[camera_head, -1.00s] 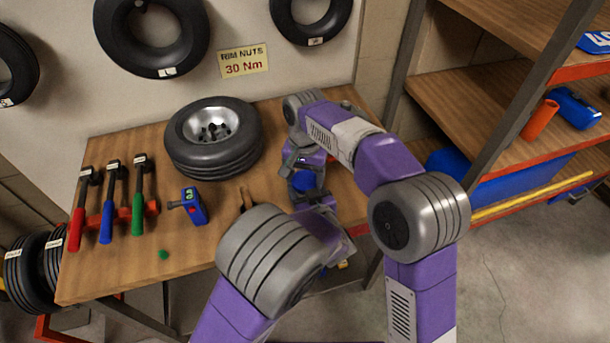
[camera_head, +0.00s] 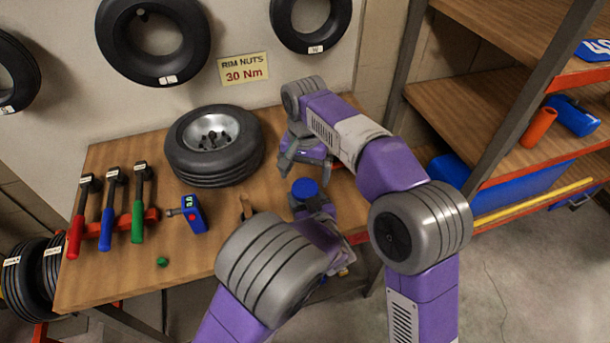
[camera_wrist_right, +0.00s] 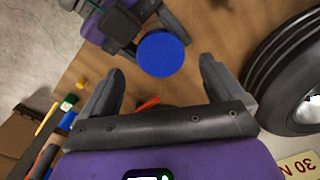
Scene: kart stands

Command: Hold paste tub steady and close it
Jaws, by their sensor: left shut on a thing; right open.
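The paste tub's round blue top (camera_head: 306,188) faces up near the table's front right; it also shows as a flat blue disc in the right wrist view (camera_wrist_right: 161,54). The tub's body is mostly hidden, and I cannot tell how tightly the top sits. My left gripper (camera_head: 312,205) is shut on the tub, its jaws around the side below the blue top. My right gripper (camera_head: 301,166) is open and empty, behind and above the tub; its two fingers (camera_wrist_right: 161,70) show spread apart in the right wrist view, clear of the blue top.
A wheel (camera_head: 214,145) lies behind on the table (camera_head: 120,265). Shelves (camera_head: 450,110) stand at the right.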

